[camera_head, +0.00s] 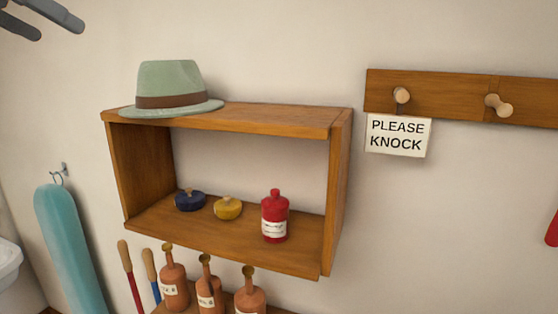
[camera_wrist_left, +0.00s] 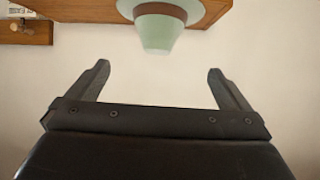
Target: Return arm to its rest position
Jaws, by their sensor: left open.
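My left gripper (camera_head: 52,22) shows at the top left corner of the head view, with only its dark fingers in the picture. Its jaws are apart and empty. In the left wrist view, the left gripper (camera_wrist_left: 160,88) has its two fingers spread wide with only the pale wall between them. A green hat with a brown band (camera_head: 172,88) sits on top of the wooden wall shelf (camera_head: 228,110), to the right of and below the gripper. The hat also shows upside down in the wrist view (camera_wrist_left: 160,30), apart from the fingers. My right gripper is out of view.
Inside the shelf stand a blue pot (camera_head: 189,201), a yellow pot (camera_head: 228,208) and a red bottle (camera_head: 274,217). Brown bottles (camera_head: 174,282) stand below. A peg rail (camera_head: 450,95) with a sign (camera_head: 398,136) is at right. A teal ironing-board-like object (camera_head: 68,245) hangs left.

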